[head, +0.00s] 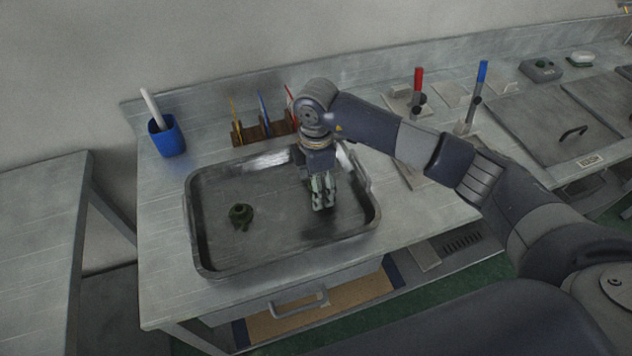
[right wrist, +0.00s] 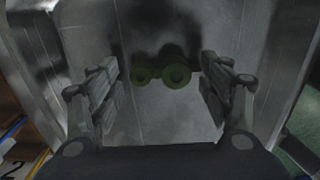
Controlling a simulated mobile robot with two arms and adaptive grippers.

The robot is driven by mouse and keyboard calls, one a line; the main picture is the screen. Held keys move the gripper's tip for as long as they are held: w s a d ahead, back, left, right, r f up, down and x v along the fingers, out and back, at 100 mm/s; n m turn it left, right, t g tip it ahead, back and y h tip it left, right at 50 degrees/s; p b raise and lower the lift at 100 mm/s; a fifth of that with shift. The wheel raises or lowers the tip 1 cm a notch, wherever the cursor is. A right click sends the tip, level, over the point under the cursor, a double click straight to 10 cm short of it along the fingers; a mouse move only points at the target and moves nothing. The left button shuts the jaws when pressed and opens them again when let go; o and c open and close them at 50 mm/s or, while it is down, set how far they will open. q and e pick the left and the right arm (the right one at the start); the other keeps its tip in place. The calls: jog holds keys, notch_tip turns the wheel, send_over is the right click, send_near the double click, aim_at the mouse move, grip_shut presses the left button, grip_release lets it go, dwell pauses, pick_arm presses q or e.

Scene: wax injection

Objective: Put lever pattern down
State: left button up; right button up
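My right gripper (head: 323,201) points down into the right half of the metal tray (head: 190,226). In the right wrist view, my right gripper's fingers (right wrist: 160,85) stand apart. A dark green pattern with two round, holed ends (right wrist: 174,74), likely the lever pattern, lies between the fingertips, with a gap seen at its sides. Whether it rests fully on the tray floor is hard to tell. The head view does not show it clearly behind the fingers. Another dark green piece (head: 240,215) lies in the tray's left half. My left gripper is not in view.
A blue cup (head: 167,138) with a white stick stands at the back left. A wooden rack (head: 262,130) with thin coloured tools stands behind the tray. Red-handled (head: 418,80) and blue-handled (head: 481,75) tools stand at the right. The tray's middle floor is clear.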

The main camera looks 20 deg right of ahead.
jog(key=shift+r, duration=0.3)
jog(key=shift+w+r, duration=0.1)
jog(key=shift+r, duration=0.25)
notch_tip(320, 180, up, 11)
jog(key=b, duration=0.2)
dwell(0.3)
